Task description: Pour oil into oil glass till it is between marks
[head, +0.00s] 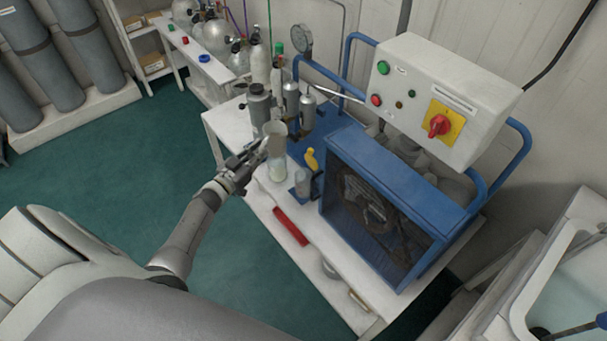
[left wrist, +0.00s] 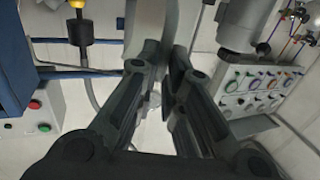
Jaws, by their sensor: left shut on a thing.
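My left gripper (head: 250,162) reaches in over the near left edge of the bench. It is shut on a grey cup (head: 273,128), which looks tilted and is held above the bench top. Just below the cup stands a clear glass (head: 278,173) with something pale in its lower part; I take it for the oil glass. Its marks and any oil stream are too small to tell. In the left wrist view my fingers (left wrist: 163,62) are close together, and the cup's shape there is unclear. My right gripper is in neither view.
A blue compressor frame (head: 392,165) with a control box (head: 440,98) stands to the right. A small grey cylinder (head: 302,182) and a yellow-topped part (head: 312,160) are beside the glass. A grey bottle (head: 259,108) stands behind. A red object (head: 291,227) lies on the near bench edge.

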